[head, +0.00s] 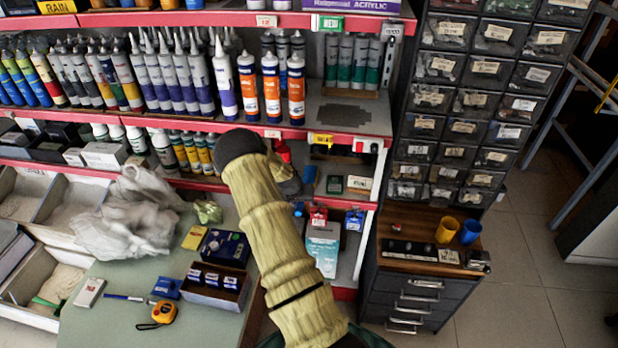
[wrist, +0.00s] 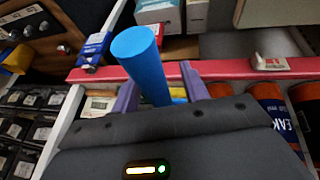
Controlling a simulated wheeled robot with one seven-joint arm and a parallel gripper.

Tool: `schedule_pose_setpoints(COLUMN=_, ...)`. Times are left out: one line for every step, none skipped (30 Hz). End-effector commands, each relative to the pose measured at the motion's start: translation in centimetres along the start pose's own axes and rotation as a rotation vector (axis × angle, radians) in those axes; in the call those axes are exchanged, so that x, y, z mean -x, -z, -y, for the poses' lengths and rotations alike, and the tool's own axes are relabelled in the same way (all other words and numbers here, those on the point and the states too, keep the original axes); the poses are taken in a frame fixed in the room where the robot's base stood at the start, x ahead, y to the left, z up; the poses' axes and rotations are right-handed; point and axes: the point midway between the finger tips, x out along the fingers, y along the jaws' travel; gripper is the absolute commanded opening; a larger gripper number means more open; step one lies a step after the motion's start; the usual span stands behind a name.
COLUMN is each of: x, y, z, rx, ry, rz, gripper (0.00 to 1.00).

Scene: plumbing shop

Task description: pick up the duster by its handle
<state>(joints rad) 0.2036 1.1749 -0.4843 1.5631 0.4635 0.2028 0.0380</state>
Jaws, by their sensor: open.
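In the wrist view a plain blue cylinder (wrist: 143,55), which looks like the duster's handle, stands tilted with its round end toward the upper left. My gripper (wrist: 158,82) is open, with a purple finger on each side of it. The lower part of the cylinder passes between the fingers; a gap shows on its right, and contact on the left cannot be told. The rest of the duster is hidden behind the gripper body. In the head view my arm covers the gripper and the duster's place at the shelf.
A red shelf edge (wrist: 230,69) runs close behind the fingers. Orange-labelled cartridges (head: 271,88) crowd the shelf. A drawer cabinet with yellow and blue cups (head: 470,231) stands at right. A green table (head: 125,325) with small boxes and a tape measure is at left.

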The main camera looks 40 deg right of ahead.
Motion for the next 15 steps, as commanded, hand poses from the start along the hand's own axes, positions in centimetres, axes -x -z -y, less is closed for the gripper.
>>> schedule_pose_setpoints(x=0.01, y=0.00, z=0.00, rx=0.000, ry=0.000, rz=0.000, gripper=0.45)
schedule_pose_setpoints(x=0.01, y=0.00, z=-0.01, rx=0.000, ry=0.000, rz=0.000, gripper=0.45)
schedule_pose_setpoints(x=0.02, y=0.01, z=-0.01, rx=0.000, ry=0.000, rz=0.000, gripper=0.45)
schedule_pose_setpoints(x=0.02, y=0.01, z=-0.01, rx=0.000, ry=0.000, rz=0.000, gripper=0.41)
schedule_pose_setpoints(x=0.02, y=0.00, z=-0.01, rx=0.000, ry=0.000, rz=0.000, gripper=0.35)
schedule_pose_setpoints(x=0.02, y=0.01, z=-0.01, rx=0.000, ry=0.000, rz=0.000, gripper=0.27)
schedule_pose_setpoints(x=0.02, y=0.01, z=-0.01, rx=0.000, ry=0.000, rz=0.000, gripper=0.21)
schedule_pose_setpoints(x=0.02, y=0.01, z=-0.01, rx=0.000, ry=0.000, rz=0.000, gripper=0.15)
schedule_pose_setpoints(x=0.02, y=0.01, z=-0.01, rx=0.000, ry=0.000, rz=0.000, gripper=0.07)
schedule_pose_setpoints(x=0.02, y=0.01, z=-0.01, rx=0.000, ry=0.000, rz=0.000, gripper=0.01)
schedule_pose_setpoints(x=0.02, y=0.01, z=-0.01, rx=0.000, ry=0.000, rz=0.000, gripper=0.00)
schedule_pose_setpoints(x=0.05, y=0.08, z=-0.02, rx=-0.001, ry=0.000, rz=-0.002, gripper=0.00)
schedule_pose_setpoints(x=0.06, y=0.09, z=0.01, rx=0.000, ry=0.000, rz=-0.002, gripper=0.00)
schedule_pose_setpoints(x=0.06, y=0.10, z=0.02, rx=0.000, ry=0.000, rz=-0.002, gripper=0.00)
schedule_pose_setpoints(x=0.06, y=0.10, z=0.04, rx=0.001, ry=0.001, rz=-0.002, gripper=0.00)
